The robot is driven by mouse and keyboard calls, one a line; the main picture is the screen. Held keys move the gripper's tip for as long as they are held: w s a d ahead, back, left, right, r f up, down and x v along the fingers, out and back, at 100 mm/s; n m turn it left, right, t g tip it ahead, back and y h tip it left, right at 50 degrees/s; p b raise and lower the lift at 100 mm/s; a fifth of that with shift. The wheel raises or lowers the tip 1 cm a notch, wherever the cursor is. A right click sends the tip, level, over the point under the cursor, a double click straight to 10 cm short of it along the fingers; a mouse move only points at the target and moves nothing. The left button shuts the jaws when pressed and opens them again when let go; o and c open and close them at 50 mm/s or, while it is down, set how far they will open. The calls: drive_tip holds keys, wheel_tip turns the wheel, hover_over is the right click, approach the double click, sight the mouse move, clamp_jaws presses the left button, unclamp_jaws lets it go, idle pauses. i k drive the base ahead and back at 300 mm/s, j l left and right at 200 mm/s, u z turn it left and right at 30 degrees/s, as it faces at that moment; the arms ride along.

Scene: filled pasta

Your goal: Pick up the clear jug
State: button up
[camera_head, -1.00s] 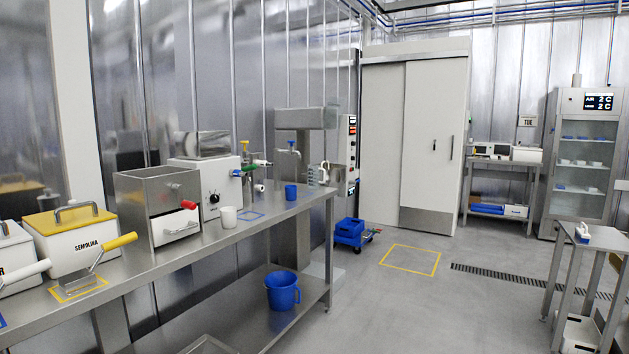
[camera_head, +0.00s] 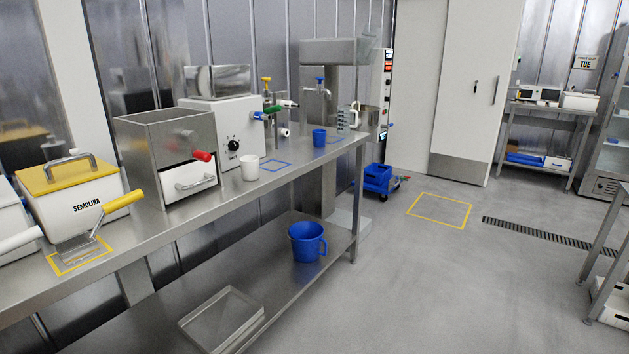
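A clear jug with dark markings and a white handle (camera_head: 343,120) appears to stand at the far right end of the steel bench (camera_head: 225,198). It looks upright and is small in the camera_head view. A grey metal vessel (camera_head: 369,116) is just right of it, and I cannot tell whether they touch. My gripper and arm are not in view.
On the bench are a blue cup (camera_head: 319,139), white cup (camera_head: 250,168), metal hopper box (camera_head: 165,155) and semolina bin (camera_head: 80,205). The floor (camera_head: 450,285) right of the bench is mostly clear.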

sight(344, 113)
drive_tip(key=i+j, duration=0.1)
drive_tip(key=i, duration=3.6)
drive_tip(key=l+z, duration=0.05)
drive_tip(key=l, duration=0.05)
